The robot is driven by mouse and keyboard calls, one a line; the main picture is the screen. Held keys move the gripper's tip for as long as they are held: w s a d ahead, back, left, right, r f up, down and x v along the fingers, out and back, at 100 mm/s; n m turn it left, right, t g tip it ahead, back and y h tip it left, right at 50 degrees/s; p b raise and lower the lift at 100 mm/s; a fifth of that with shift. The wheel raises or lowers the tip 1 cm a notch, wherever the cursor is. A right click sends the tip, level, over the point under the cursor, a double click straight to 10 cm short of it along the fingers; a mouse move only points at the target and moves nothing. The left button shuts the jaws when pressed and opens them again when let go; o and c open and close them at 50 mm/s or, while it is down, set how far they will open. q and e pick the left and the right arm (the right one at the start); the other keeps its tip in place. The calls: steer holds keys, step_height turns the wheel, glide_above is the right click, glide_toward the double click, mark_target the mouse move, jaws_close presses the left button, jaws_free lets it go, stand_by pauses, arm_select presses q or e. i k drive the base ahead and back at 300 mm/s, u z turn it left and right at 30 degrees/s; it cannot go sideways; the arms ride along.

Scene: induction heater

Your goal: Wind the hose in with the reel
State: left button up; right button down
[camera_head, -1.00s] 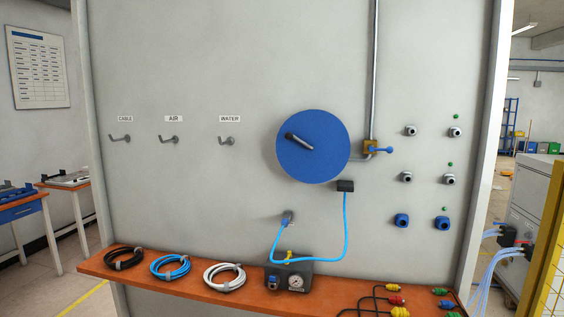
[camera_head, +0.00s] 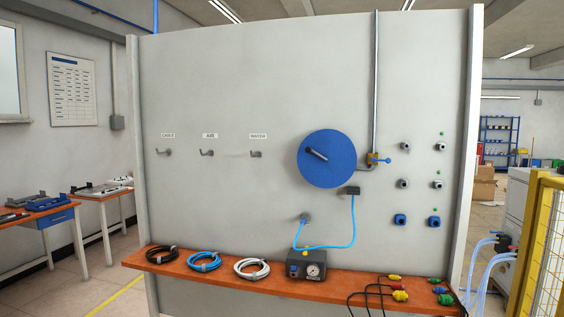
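The blue round reel (camera_head: 327,158) is mounted on the grey wall panel, with a dark crank handle (camera_head: 316,153) on its face, left of its centre. A black block (camera_head: 352,190) sits just below the reel. The light blue hose (camera_head: 353,222) hangs from this block, loops down to the shelf and rises to a wall fitting (camera_head: 305,218) at the left. A dark box with a gauge (camera_head: 306,264) stands on the shelf by the loop's low part. Neither of my grippers is in view.
The orange shelf (camera_head: 214,280) runs along the panel and carries black, blue and white coils. Hooks labelled CABLE, AIR and WATER are at the left. A yellow fence (camera_head: 540,245) stands at the right.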

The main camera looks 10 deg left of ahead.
mark_target(327, 157)
steer(key=u, duration=0.7)
steer(key=i, duration=1.9)
steer(key=z, duration=0.9)
